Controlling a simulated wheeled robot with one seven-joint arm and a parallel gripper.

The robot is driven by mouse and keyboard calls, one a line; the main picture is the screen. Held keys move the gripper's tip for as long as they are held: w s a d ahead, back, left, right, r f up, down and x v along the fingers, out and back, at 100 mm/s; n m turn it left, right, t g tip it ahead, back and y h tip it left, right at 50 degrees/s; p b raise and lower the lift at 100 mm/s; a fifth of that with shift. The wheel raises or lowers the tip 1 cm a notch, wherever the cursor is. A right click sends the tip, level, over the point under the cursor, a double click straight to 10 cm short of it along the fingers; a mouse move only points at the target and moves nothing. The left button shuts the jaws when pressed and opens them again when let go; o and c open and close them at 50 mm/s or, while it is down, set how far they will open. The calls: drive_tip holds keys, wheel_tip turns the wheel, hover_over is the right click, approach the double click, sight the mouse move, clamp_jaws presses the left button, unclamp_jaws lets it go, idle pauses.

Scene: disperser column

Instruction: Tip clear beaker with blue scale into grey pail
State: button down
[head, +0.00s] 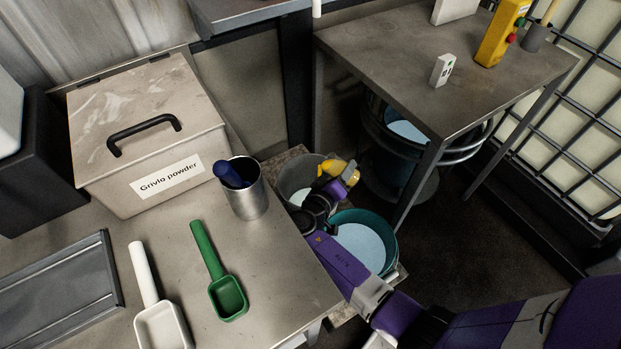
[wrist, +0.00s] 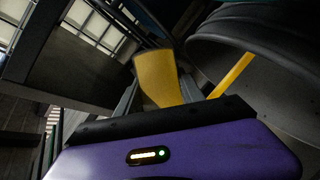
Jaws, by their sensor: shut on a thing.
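My gripper (head: 335,173) is low, over the right part of the grey pail (head: 288,181), beside the table's right edge. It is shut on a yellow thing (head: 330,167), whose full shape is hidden. In the wrist view the yellow thing (wrist: 158,80) stands between the fingers, and a large grey curved rim (wrist: 250,25) is close at the right. A thin yellow strip (wrist: 232,73) shows below that rim. Something pale shows inside the grey pail. I cannot make out a clear beaker or a blue scale in either view.
A teal pail (head: 388,257) of pale blue liquid stands just beside the grey pail, under my arm. The near table (head: 275,290) holds a steel cup (head: 247,203), a green scoop (head: 228,297), a white scoop (head: 160,325) and a lidded powder box (head: 125,190). Another table (head: 400,50) stands behind.

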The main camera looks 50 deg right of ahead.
sight(334, 155)
drive_tip(key=shift+f+n, duration=0.1)
drive_tip(key=shift+n, duration=0.2)
drive_tip(key=shift+r+n+h+p, duration=0.5)
drive_tip(key=shift+n+p, duration=0.1)
drive_tip(key=shift+p, duration=0.15)
idle(0.4)
drive_tip(key=shift+f+n+g+h+b, duration=0.3)
drive_tip(key=shift+f+n+b, duration=0.05)
drive_tip(key=shift+n+b, duration=0.45)
idle(0.4)
drive_tip(key=shift+w+a+r+n+h+b, duration=0.3)
drive_tip(key=shift+w+a+r+n+b, duration=0.15)
drive_tip(key=shift+w+n, duration=0.3)
idle(0.4)
drive_tip(key=shift+w+a+r+n+h, duration=0.1)
drive_tip(key=shift+w+r+n+h, duration=0.1)
drive_tip(key=shift+r+n+h, duration=0.4)
drive_tip(key=shift+w+a+r+n+h, duration=0.1)
drive_tip(key=shift+w+r+n, duration=0.1)
drive_tip(key=shift+n, duration=0.65)
idle(0.7)
drive_tip(key=shift+w+a+r+n+h, duration=0.15)
drive_tip(key=shift+w+r+n+h, duration=0.15)
drive_tip(key=shift+n, duration=0.55)
drive_tip(key=shift+w+a+r+n+h, duration=0.2)
drive_tip(key=shift+r+n, duration=0.15)
drive_tip(key=shift+n, duration=0.5)
idle(0.3)
